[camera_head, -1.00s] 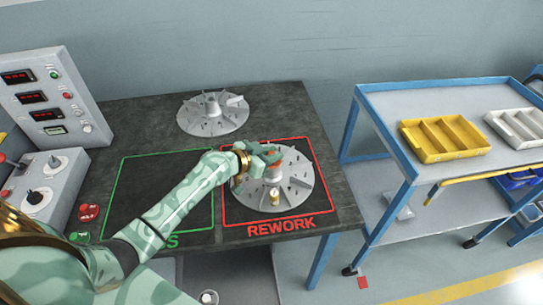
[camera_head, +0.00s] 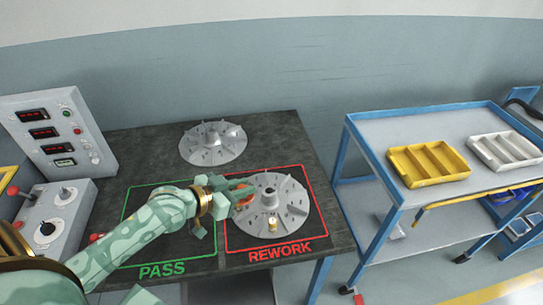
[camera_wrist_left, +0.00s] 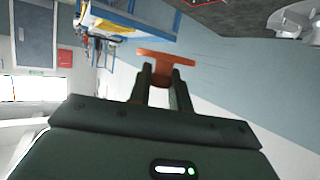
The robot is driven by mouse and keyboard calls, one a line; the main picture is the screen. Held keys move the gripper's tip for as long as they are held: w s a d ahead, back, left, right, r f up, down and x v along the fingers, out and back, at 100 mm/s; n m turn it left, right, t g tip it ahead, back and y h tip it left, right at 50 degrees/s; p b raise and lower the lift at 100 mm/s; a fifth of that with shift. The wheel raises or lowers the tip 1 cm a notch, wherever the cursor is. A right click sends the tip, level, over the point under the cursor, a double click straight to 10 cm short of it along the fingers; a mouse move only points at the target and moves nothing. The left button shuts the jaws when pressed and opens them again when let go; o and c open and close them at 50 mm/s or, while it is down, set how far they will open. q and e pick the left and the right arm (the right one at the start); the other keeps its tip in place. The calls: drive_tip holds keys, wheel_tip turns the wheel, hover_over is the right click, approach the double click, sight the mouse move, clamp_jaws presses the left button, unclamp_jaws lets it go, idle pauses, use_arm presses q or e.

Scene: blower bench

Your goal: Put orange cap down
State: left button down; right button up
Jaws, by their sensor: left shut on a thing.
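My left gripper (camera_head: 236,192) is shut on the orange cap (camera_head: 245,193) and holds it at the left edge of the rework wheel. The left wrist view shows the orange cap (camera_wrist_left: 166,62) between the two fingers, with a wide flat top and a narrower stem. The grey bladed wheel (camera_head: 272,205) lies inside the red REWORK outline (camera_head: 281,250), its centre hub uncovered. I cannot tell whether the cap touches the wheel or bench. My right gripper is not in view.
A small brass-coloured piece (camera_head: 272,224) sits on the wheel's front part. A second grey wheel (camera_head: 213,143) lies at the back of the bench. The green PASS outline (camera_head: 162,271) is partly under my arm. A blue cart holds a yellow tray (camera_head: 428,164) and a white tray (camera_head: 507,150).

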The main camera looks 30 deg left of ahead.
sight(249, 198)
use_arm(q)
drive_tip(key=shift+s+r, duration=0.1)
drive_tip(key=shift+s, duration=0.2)
drive_tip(key=shift+s+f, duration=0.1)
drive_tip(key=shift+f, duration=0.2)
drive_tip(key=shift+s+a+f+n+y, duration=0.1)
drive_tip(key=shift+s+f+n+y, duration=0.25)
drive_tip(key=shift+f, duration=0.3)
drive_tip(key=shift+s+d+n+t+y, duration=0.15)
drive_tip(key=shift+s+d+n+y, duration=0.15)
drive_tip(key=shift+d+y, duration=0.15)
drive_tip(key=shift+s+d+n+t+y, duration=0.2)
drive_tip(key=shift+d+n+y, duration=0.1)
drive_tip(key=shift+d, duration=0.1)
drive_tip(key=w+d+r+n+y+b, duration=0.2)
drive_tip(key=d+r, duration=0.4)
drive_tip(key=r, duration=0.6)
drive_tip(key=shift+w+r+n+y, duration=0.2)
drive_tip(key=shift+w+n+y, duration=0.15)
drive_tip(key=shift+w+y, duration=0.25)
drive_tip(key=shift+s, duration=0.1)
